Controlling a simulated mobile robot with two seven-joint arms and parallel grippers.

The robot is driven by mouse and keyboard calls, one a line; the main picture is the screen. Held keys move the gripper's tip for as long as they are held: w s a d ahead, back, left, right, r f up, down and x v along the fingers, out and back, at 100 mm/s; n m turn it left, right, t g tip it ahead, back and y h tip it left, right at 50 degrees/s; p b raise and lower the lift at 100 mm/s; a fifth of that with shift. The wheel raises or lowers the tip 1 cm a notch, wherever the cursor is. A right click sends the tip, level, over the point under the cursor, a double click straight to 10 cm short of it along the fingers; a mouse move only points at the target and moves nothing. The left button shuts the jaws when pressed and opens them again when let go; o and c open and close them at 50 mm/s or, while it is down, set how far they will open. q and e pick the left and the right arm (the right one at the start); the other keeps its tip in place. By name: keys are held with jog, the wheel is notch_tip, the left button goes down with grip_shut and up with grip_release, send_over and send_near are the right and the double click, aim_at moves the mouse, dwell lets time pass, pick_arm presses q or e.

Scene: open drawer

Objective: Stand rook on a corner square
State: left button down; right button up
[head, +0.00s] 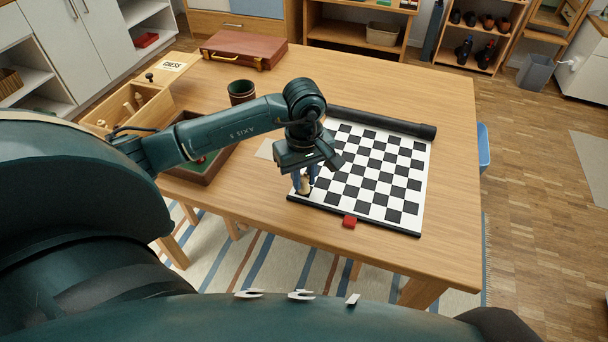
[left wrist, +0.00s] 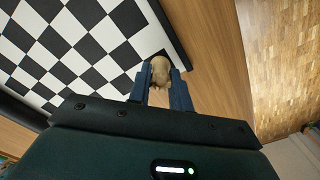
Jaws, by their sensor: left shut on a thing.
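The chessboard mat (head: 421,200) lies on the table with black and white squares and a dark border. It also fills the left of the left wrist view (left wrist: 62,62). My left gripper (head: 306,183) is over its near-left corner, pointing down. It is shut on a cream piece (left wrist: 159,72), taken to be the rook, which shows between the two blue fingers in the left wrist view. In the head view the piece (head: 305,187) is partly hidden by the fingers. Its base is at or just above the board; I cannot tell whether it touches. My right gripper is out of view.
A dark roll (head: 385,123) lies along the board's far edge. A tray (head: 205,176), a cup (head: 241,91), an open wooden box (head: 152,108) and a brown case (head: 243,50) stand left. The table's right side is clear.

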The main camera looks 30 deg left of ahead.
aim_at(304, 177)
pick_arm(q)
jog(key=shift+f, duration=0.1)
jog(key=c, duration=1.3)
grip_release()
notch_tip(304, 177, up, 12)
jog(key=shift+r, duration=0.15)
